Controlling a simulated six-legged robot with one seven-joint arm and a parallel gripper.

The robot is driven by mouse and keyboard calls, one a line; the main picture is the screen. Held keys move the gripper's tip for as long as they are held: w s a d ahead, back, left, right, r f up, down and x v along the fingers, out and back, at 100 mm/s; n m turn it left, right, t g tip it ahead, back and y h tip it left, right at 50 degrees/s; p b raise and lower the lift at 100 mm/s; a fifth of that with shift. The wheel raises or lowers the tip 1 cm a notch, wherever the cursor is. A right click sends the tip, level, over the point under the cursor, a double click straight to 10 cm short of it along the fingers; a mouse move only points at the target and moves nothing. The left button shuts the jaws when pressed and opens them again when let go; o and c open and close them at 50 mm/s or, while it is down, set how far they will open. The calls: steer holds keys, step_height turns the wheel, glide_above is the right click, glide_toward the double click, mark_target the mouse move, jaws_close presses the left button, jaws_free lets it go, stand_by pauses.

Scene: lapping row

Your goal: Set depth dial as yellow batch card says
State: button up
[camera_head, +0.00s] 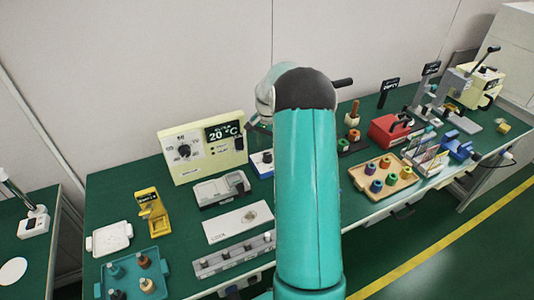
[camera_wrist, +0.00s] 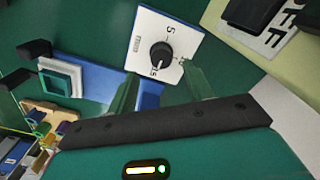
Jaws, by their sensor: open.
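A black round dial knob (camera_wrist: 162,57) sits on a white square face plate (camera_wrist: 187,40) with the marks 5 and 15, on a blue base (camera_wrist: 90,75), in the wrist view. My gripper (camera_wrist: 161,70) is open, with one green finger on each side below the knob; I cannot tell if they touch it. In the head view the blue and white unit (camera_head: 261,161) is partly hidden by my arm. A yellow stand (camera_head: 152,213) with a dark label is at the left. No yellow batch card is readable.
A cream panel (camera_head: 190,165) with a larger dial and a 20 °C display stands left of my arm. A grey tool (camera_head: 221,190) lies before it. A wooden tray (camera_head: 393,186) of coloured pieces is at the right.

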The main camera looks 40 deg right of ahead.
mark_target(267, 155)
step_height(267, 155, down, 6)
steer(key=shift+w+r, duration=0.1)
steer(key=shift+r, duration=0.15)
steer(key=c, duration=1)
